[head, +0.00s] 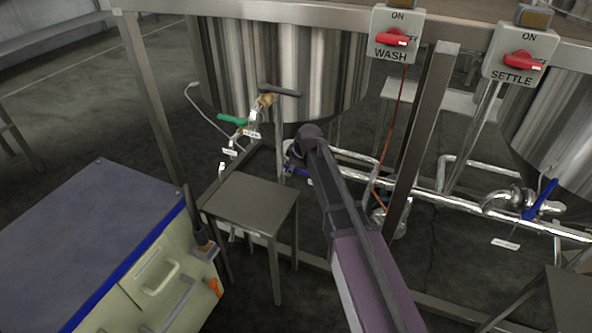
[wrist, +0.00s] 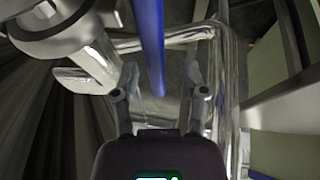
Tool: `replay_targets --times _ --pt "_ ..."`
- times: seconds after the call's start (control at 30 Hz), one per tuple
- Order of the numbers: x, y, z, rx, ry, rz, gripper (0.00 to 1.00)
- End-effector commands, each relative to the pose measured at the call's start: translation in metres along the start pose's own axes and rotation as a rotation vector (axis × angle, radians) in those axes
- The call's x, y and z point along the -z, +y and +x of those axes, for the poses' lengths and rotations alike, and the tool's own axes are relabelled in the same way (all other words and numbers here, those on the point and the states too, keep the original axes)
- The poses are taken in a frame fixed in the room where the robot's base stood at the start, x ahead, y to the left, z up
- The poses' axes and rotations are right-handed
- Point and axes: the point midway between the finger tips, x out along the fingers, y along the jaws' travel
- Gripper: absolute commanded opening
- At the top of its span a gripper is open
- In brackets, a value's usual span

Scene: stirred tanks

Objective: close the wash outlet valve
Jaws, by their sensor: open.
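In the wrist view a long blue lever (wrist: 153,45) comes down from the top and ends between the fingers of my open gripper (wrist: 161,78). I cannot tell whether either finger touches it. A grey metal valve or pipe body (wrist: 65,28) fills the upper left of that view. In the head view my arm reaches down below the tank (head: 290,60) behind the WASH switch box (head: 397,36). A small blue piece (head: 302,171) shows beside my wrist, and my arm hides most of what is there. No label on this blue lever is readable.
Shiny pipes (head: 400,178) run along the right side. Another blue lever (head: 541,199) sits near the SETTLE switch box (head: 522,55). A green-handled tap (head: 233,119) is on the tank's left. A small metal table (head: 250,200) and a blue-topped cabinet (head: 90,225) stand nearer.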

Motion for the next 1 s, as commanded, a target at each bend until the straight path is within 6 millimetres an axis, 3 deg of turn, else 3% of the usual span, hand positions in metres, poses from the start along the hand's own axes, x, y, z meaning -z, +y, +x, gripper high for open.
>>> replay_targets --times 0.27,0.47,0.6,0.63,0.7,1.0 --pt "0.001 0.000 0.000 0.000 0.000 -0.001 0.57" --pt "0.001 -0.001 0.000 0.000 0.000 -0.001 0.00" --pt "0.001 -0.002 0.000 0.003 0.000 -0.001 0.00" --pt "-0.021 0.004 -0.008 0.001 -0.001 0.006 0.00" --pt "-0.007 0.000 -0.002 0.004 0.000 -0.002 0.00" --pt "0.005 -0.005 0.001 0.007 0.013 -0.003 0.00"
